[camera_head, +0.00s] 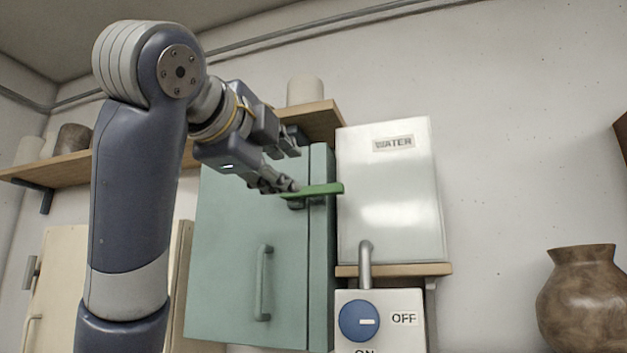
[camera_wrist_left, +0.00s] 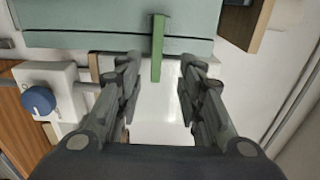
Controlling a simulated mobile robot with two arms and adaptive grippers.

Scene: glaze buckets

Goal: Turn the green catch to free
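The green catch (camera_head: 320,189) is a flat bar near the top right of the teal cabinet (camera_head: 225,250). It lies about level and reaches across the door's edge toward the white water box. In the left wrist view the green catch (camera_wrist_left: 157,50) sits between the two fingers, with a gap on each side. My left gripper (camera_head: 287,163) is open at the catch; its lower finger overlaps the catch's left end in the head view. Its fingers also show spread in the left wrist view (camera_wrist_left: 161,72). My right gripper is not in view.
The white box marked WATER (camera_head: 388,220) stands close to the right of the cabinet. A blue knob (camera_head: 359,321) on a switch box is below it. A wooden shelf (camera_head: 318,117) runs behind my left gripper. A brown vase (camera_head: 585,298) stands far right.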

